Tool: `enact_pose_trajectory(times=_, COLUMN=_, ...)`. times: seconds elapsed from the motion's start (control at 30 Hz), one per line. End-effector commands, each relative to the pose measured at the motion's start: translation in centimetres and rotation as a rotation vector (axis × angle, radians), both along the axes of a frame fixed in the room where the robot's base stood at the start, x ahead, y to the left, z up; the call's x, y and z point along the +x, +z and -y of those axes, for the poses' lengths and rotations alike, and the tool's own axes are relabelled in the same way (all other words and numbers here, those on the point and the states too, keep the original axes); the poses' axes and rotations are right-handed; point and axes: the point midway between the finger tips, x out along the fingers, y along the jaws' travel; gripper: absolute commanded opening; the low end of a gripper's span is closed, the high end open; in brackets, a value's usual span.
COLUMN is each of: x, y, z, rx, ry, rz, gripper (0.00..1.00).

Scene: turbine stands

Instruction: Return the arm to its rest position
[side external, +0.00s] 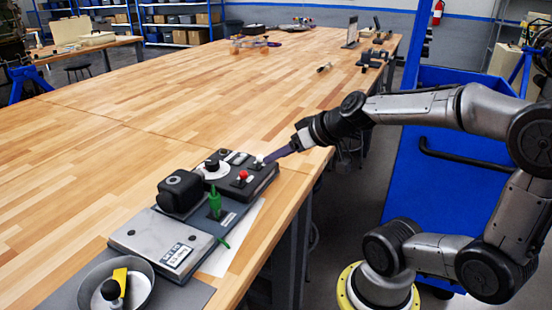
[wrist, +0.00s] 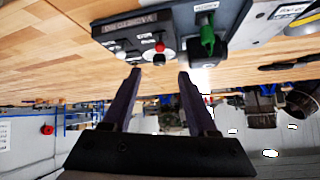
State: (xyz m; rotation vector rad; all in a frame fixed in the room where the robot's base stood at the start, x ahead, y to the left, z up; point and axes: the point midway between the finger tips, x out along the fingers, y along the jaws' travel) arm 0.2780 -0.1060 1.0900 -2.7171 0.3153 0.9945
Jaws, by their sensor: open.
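My gripper (side external: 268,158) is at the right end of the dark control box, with its purple fingers pointing left and slightly down at the box. In the wrist view my gripper (wrist: 160,75) has its two fingers spread apart with nothing between them. The control box (side external: 255,187) carries a red knob (side external: 243,175) and a round dial. In the wrist view the red knob (wrist: 160,47) shows just beyond the fingertips. From the side view I cannot tell whether the fingers touch the box.
A round pan (side external: 140,287) is at the near corner. A blue cart (side external: 400,180) stands behind my arm. The middle of the wooden table (side external: 150,110) is clear.

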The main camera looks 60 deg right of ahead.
Motion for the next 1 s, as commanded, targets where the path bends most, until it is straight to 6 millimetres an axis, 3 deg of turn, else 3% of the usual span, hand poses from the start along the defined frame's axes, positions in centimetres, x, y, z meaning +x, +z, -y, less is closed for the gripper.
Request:
enact_pose_trajectory(times=0.13, x=0.7, y=0.4, z=-1.6, rx=-0.003, ry=0.057, rz=0.004, gripper=0.58)
enact_pose_trajectory(times=0.27, x=0.9, y=2.2, z=-5.3, rx=-0.048, ry=0.203, rz=0.013, gripper=0.58)
enact_pose_trajectory(times=0.4, x=-1.1, y=3.3, z=-10.1, rx=-0.089, ry=0.382, rz=-0.036, gripper=0.58)
enact_pose_trajectory(times=0.53, x=-4.4, y=3.1, z=-12.8, rx=-0.110, ry=0.489, rz=-0.122, gripper=0.58)
enact_pose_trajectory(times=0.67, x=-7.7, y=2.3, z=-13.2, rx=-0.132, ry=0.507, rz=-0.220, gripper=0.58)
enact_pose_trajectory(times=0.8, x=-10.3, y=1.0, z=-11.6, rx=-0.138, ry=0.415, rz=-0.319, gripper=0.58)
enact_pose_trajectory(times=1.0, x=-11.5, y=0.1, z=-10.6, rx=-0.097, ry=0.314, rz=-0.379, gripper=0.58)
